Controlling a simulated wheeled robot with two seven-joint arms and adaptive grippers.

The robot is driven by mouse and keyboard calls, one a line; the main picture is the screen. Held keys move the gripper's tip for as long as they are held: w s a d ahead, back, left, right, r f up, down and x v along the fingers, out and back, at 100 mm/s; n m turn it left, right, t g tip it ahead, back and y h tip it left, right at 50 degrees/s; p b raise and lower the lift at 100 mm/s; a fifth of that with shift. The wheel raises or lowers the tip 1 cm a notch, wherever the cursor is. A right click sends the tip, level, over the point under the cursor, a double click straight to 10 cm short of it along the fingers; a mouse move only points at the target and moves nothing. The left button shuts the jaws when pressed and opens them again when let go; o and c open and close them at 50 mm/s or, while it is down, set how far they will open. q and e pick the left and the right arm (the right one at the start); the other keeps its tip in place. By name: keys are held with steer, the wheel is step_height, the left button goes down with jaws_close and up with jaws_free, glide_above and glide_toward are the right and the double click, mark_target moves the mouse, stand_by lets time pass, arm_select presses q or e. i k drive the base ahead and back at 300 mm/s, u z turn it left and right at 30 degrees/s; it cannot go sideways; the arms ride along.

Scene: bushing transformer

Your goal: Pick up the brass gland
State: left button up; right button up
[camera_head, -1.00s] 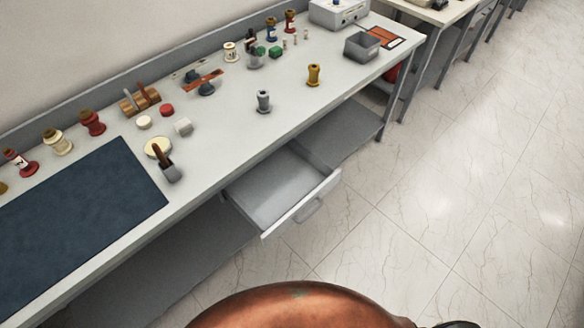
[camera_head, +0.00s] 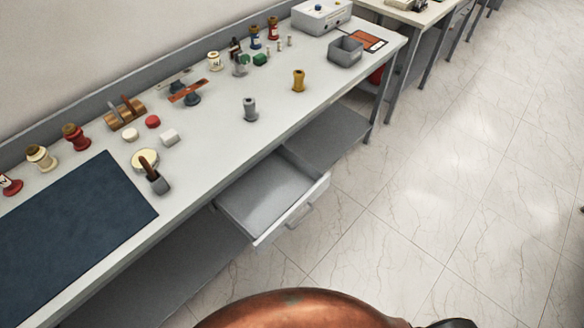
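The brass gland (camera_head: 298,80) is a small golden spool-shaped piece. It stands upright on the workbench (camera_head: 226,134) towards its front edge, right of the middle. A similar grey gland (camera_head: 250,109) stands upright to its left. Neither of my grippers is in view, and nothing touches the brass gland.
An open drawer (camera_head: 272,196) juts out below the bench front. A grey open box (camera_head: 345,52) and a white device (camera_head: 321,15) stand at the bench's right end. Spools, bottles and small parts line the back. A dark mat (camera_head: 70,222) covers the left. Tiled floor is clear at right.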

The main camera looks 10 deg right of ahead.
mark_target(298, 86)
steer(key=z, duration=1.9)
steer(key=i, duration=2.7)
steer(key=u, duration=3.45)
steer(key=i, duration=0.5)
steer(key=u, duration=0.05)
